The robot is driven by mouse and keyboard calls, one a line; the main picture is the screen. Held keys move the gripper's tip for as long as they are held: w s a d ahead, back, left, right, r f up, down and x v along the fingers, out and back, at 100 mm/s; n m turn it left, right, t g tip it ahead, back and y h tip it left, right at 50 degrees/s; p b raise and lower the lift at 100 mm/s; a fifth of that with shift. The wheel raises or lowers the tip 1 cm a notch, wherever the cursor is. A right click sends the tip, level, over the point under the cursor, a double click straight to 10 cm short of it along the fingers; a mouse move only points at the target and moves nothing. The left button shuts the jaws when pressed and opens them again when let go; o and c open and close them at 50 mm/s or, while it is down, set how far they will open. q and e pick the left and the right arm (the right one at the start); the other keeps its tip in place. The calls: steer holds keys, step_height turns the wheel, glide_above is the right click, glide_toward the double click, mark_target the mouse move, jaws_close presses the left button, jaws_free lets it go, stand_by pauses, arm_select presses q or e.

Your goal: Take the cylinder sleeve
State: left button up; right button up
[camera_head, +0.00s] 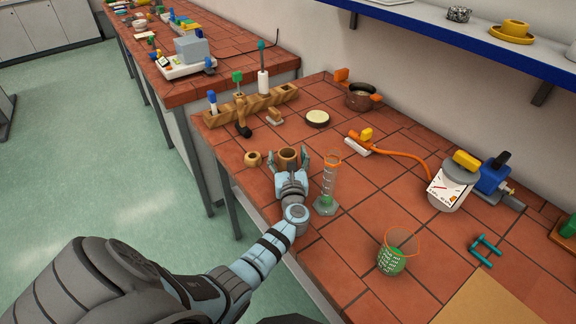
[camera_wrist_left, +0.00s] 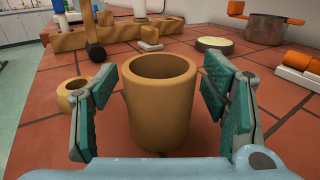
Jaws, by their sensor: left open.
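The cylinder sleeve (camera_head: 288,158) is a tan, hollow upright ring standing on the red tiled bench. In the left wrist view the sleeve (camera_wrist_left: 162,105) is large and centred, with its open top showing. My left gripper (camera_head: 290,165) is open, its fingers on either side of the sleeve. In the left wrist view the teal pads of the left gripper (camera_wrist_left: 160,108) flank the sleeve with visible gaps on both sides. My right gripper is not in view.
A smaller tan ring (camera_head: 253,159) stands just left of the sleeve. A glass measuring cylinder (camera_head: 328,185) stands close to the right of my left arm. A wooden rack (camera_head: 262,103) and a round lidded dish (camera_head: 317,118) are behind. A green-patterned beaker (camera_head: 393,255) stands front right.

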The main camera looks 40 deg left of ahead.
arm_select(q)
steer(key=shift+r, duration=0.1)
steer(key=c, duration=1)
steer(key=shift+o, duration=0.2)
